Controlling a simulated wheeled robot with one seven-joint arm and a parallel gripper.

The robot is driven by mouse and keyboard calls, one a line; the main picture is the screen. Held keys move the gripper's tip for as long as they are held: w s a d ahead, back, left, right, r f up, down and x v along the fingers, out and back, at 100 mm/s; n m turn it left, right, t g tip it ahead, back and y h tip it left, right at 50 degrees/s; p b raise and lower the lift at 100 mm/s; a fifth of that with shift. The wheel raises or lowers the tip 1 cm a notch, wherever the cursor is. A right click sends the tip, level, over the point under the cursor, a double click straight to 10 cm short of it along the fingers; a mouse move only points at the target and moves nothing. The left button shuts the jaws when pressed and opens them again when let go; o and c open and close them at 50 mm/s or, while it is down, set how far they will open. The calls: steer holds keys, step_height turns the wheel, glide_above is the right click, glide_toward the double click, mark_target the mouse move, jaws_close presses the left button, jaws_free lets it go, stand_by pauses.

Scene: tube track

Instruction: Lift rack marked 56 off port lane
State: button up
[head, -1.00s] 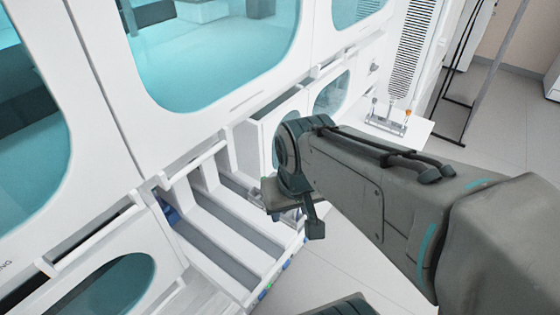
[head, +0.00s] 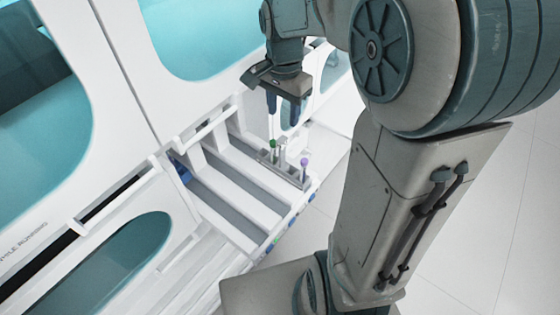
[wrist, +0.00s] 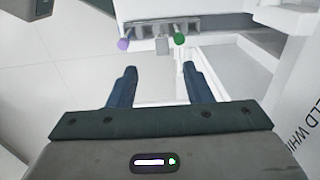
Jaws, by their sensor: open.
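A grey tube rack (head: 286,172) lies in the far right lane of the white lane tray (head: 222,200). It carries a green-capped tube (head: 273,144) and a purple-capped tube (head: 304,163). No number can be read on it. My gripper (head: 283,116) is open and empty, above the rack with its fingers pointing down and apart from it. In the wrist view the rack (wrist: 150,31) is beyond my open fingertips (wrist: 158,70), with the purple cap on the left and the green cap on the right. A grey block sits between the caps.
The other lanes (head: 210,205) of the tray show empty. A white rail (head: 207,128) runs along the tray's back, by the white machine wall (head: 110,110) with teal windows. Small blue and green markers (head: 292,222) line the tray's front edge. Open floor (head: 470,230) lies to the right.

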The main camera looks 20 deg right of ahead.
mark_target(282, 139)
step_height(282, 139, down, 9)
steer(key=shift+w+p, duration=0.15)
steer(key=shift+p, duration=0.25)
steer(key=shift+c, duration=0.3)
jaws_close()
